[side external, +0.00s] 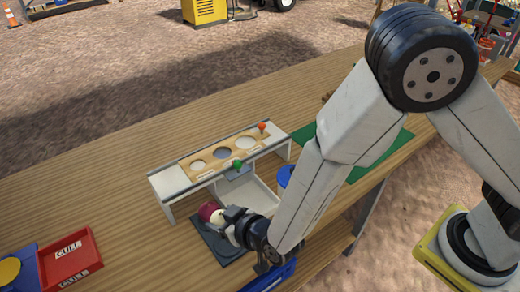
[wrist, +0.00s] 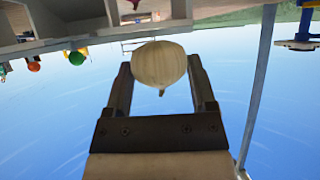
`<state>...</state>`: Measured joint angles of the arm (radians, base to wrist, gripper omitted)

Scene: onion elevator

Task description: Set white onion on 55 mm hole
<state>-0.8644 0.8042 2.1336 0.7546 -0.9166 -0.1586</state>
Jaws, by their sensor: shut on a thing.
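The white onion (wrist: 160,66) is held between the two fingers of my gripper (wrist: 160,80) in the wrist view, stem end toward the palm. In the side external view my gripper (side external: 232,216) is low in front of the rack, with a pale bit of the white onion (side external: 217,216) showing at its fingers. The hole board (side external: 209,158) lies on top of the white rack (side external: 160,187) and has several round holes. I cannot read which one is 55 mm. The onion is apart from the board, in front of and below it.
A red onion (side external: 207,210) sits right beside my gripper, near a dark mat (side external: 208,240). A green ball (side external: 238,163) and an orange ball (side external: 262,126) stand at the rack.

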